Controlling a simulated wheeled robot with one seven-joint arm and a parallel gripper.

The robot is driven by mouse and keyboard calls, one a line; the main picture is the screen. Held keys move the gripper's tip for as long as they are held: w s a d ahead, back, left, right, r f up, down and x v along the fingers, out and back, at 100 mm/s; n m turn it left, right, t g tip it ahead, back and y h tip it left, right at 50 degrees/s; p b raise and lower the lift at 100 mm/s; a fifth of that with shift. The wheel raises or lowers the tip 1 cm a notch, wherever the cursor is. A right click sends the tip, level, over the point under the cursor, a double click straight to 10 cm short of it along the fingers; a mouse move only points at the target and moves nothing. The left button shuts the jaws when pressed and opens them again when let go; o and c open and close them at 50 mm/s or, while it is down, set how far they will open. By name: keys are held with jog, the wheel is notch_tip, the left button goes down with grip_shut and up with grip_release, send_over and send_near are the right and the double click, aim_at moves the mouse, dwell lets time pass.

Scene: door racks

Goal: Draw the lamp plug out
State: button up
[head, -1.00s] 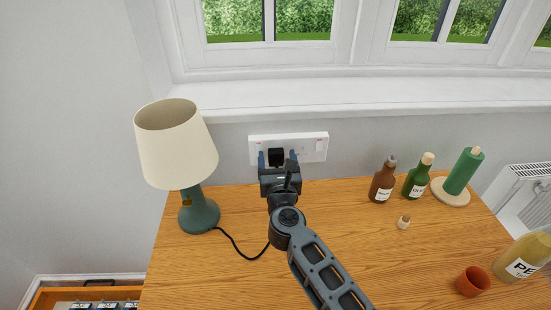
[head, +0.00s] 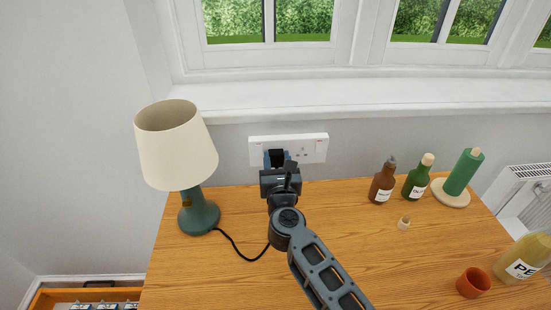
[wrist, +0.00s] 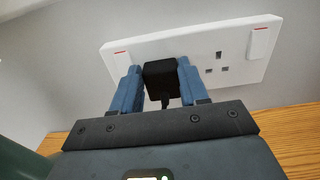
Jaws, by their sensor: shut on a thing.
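The black lamp plug (head: 277,153) sits in the left outlet of the white double wall socket (head: 313,147). In the wrist view the plug (wrist: 160,78) is between the two blue fingers of my gripper (wrist: 158,68), against the socket plate (wrist: 140,48). In the head view my gripper (head: 277,160) is shut on the plug from the front, and my wrist hides the plug's lower part. The lamp (head: 177,150), with cream shade and green base, stands on the left of the table. Its black cord (head: 235,246) runs behind my arm.
On the wooden table (head: 340,220) to the right stand a brown bottle (head: 382,180), a green bottle (head: 418,178), a green candle (head: 463,172), a cork (head: 404,223), an orange cup (head: 473,282) and a yellow bottle (head: 525,258). The window sill (head: 400,98) is above the socket.

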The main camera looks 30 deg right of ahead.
jog(key=shift+p+v, duration=0.5)
jog(key=shift+v, duration=2.35)
